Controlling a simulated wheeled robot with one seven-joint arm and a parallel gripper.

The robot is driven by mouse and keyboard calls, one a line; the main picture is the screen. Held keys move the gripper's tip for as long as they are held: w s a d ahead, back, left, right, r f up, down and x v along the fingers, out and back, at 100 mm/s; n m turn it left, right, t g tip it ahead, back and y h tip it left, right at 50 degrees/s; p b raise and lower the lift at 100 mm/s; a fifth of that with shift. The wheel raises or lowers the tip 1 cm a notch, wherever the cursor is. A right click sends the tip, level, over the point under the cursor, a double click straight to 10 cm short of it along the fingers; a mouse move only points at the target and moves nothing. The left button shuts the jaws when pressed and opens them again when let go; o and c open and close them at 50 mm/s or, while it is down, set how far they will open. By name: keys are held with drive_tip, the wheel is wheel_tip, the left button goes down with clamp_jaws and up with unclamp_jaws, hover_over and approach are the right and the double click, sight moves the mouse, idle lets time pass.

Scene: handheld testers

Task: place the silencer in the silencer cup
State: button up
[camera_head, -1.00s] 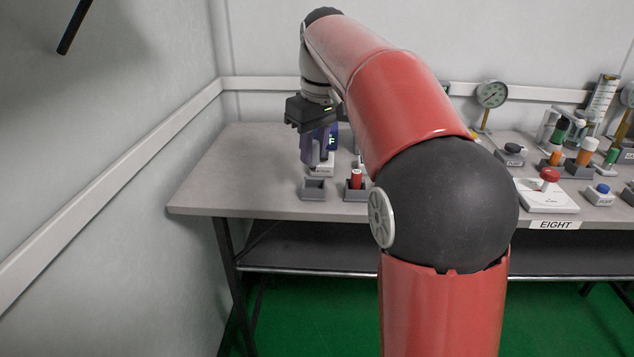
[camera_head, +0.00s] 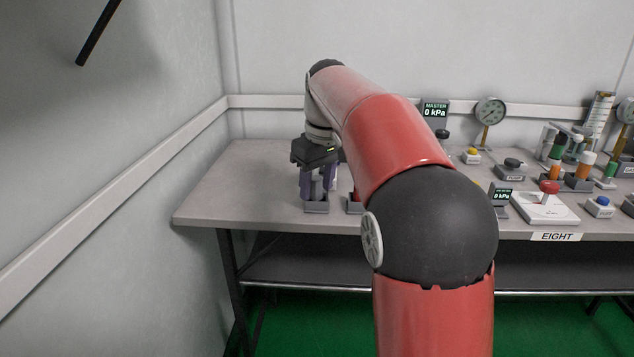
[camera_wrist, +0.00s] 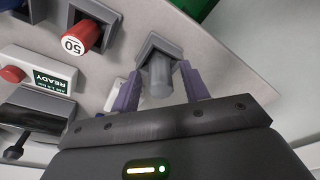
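The silencer is a grey cylinder (camera_wrist: 160,78), standing in a square grey cup (camera_wrist: 150,46) in the wrist view. In the head view the silencer (camera_head: 317,190) shows between my fingers, with its lower part hidden in the silencer cup (camera_head: 316,208) near the table's front left. My gripper (camera_head: 318,194) is over the cup with its purple fingers on either side of the silencer. In the wrist view the fingers of my gripper (camera_wrist: 158,70) look spread, with a gap beside the cylinder. Whether a finger touches the cup wall is hard to tell.
A red cylinder marked 50 (camera_wrist: 82,37) stands in a neighbouring holder. A READY unit (camera_wrist: 40,68) with a red button is close by. Several testers and a gauge (camera_head: 490,111) stand to the right. The table's left end (camera_head: 240,185) is clear.

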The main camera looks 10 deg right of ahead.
wheel_tip(320, 180, up, 12)
drive_tip(key=s+f+p, duration=0.1)
drive_tip(key=p, duration=0.1)
drive_tip(key=s+m+t, duration=0.1)
drive_tip(key=s+m, duration=0.1)
drive_tip(key=s, duration=0.6)
drive_tip(key=s+f+m+t, duration=0.3)
drive_tip(key=s+f, duration=1.6)
drive_tip(key=s, duration=0.1)
drive_tip(key=shift+h, duration=0.4)
